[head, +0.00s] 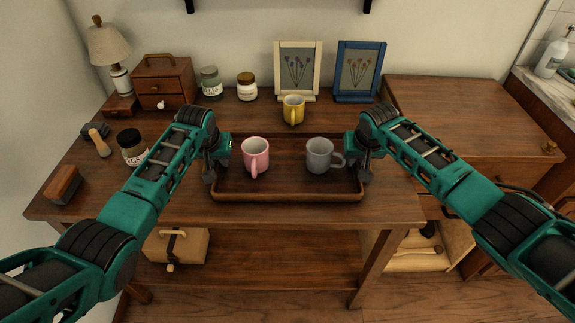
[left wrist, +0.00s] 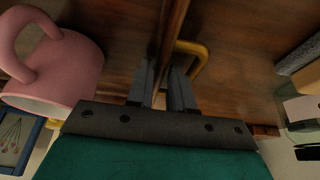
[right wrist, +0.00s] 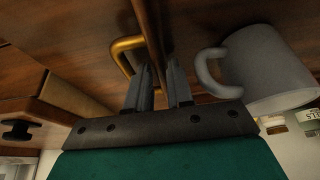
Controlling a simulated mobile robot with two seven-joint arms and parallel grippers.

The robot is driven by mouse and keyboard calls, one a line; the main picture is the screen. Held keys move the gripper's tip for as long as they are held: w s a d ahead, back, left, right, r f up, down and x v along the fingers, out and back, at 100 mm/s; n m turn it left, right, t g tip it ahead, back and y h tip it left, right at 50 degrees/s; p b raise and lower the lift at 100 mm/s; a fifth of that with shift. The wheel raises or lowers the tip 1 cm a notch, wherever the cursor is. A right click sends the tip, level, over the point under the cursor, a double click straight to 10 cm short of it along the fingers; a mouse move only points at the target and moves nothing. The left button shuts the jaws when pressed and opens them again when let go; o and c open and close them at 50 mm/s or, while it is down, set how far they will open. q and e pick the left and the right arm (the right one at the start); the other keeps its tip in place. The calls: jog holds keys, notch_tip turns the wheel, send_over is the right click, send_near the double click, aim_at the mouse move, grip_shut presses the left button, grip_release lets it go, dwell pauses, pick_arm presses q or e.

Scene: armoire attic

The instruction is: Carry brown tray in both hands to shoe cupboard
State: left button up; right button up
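The brown tray (head: 290,195) is at the middle of the wooden table's front and looks level. I cannot tell if it touches the tabletop. A pink mug (head: 256,157) stands upright in its left part and a grey mug (head: 320,156) in its right part. My left gripper (head: 220,152) is at the tray's left end, its fingers close on both sides of the wall by a brass handle (left wrist: 203,62). My right gripper (head: 358,150) is the same at the right end, by another brass handle (right wrist: 118,52). A wooden cabinet (head: 460,115) right of the table may be the shoe cupboard.
A yellow mug (head: 293,108) stands just behind the tray. Two frames (head: 298,68), jars (head: 247,86), a small chest (head: 163,82) and a lamp (head: 108,45) line the back and left. The cabinet top is clear. A box (head: 176,246) sits on the lower shelf.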

pick_arm(q)
grip_shut()
pick_arm(e)
grip_shut()
dwell(1.1)
pick_arm(q)
jog(key=shift+r, duration=0.1)
pick_arm(e)
jog(key=shift+r, duration=0.1)
